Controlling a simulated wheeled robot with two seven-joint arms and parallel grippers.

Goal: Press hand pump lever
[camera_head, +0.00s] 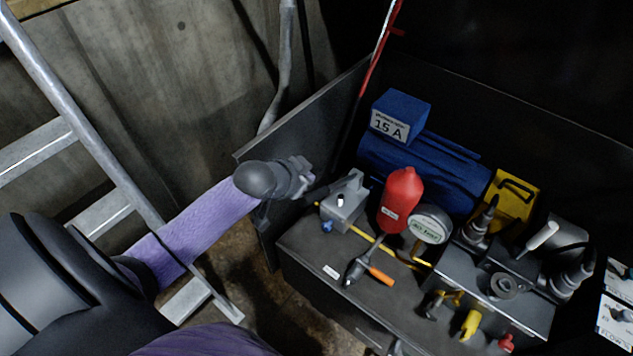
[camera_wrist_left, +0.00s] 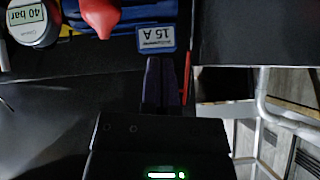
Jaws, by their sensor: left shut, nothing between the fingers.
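A long thin rod with a red section (camera_head: 382,45) slants up behind the bench; it may be the hand pump lever, but I cannot be sure. A red strip (camera_wrist_left: 187,75) shows right of my fingers in the left wrist view. A grey block-shaped unit (camera_head: 343,207) with a small blue part stands at the bench's left end. My left gripper (camera_head: 322,188) is shut and empty, reaching in from the left close to this block; whether it touches is unclear. Its dark fingers (camera_wrist_left: 163,82) lie together in the left wrist view. My right gripper is out of view.
The dark bench (camera_head: 318,255) holds a red bottle (camera_head: 402,195), a pressure gauge (camera_head: 430,225), a blue motor with a 15 A box (camera_head: 402,110), an orange-handled tool (camera_head: 381,275) and valves at right. A metal ladder (camera_head: 100,150) stands left. A dark panel (camera_head: 300,120) edges the bench.

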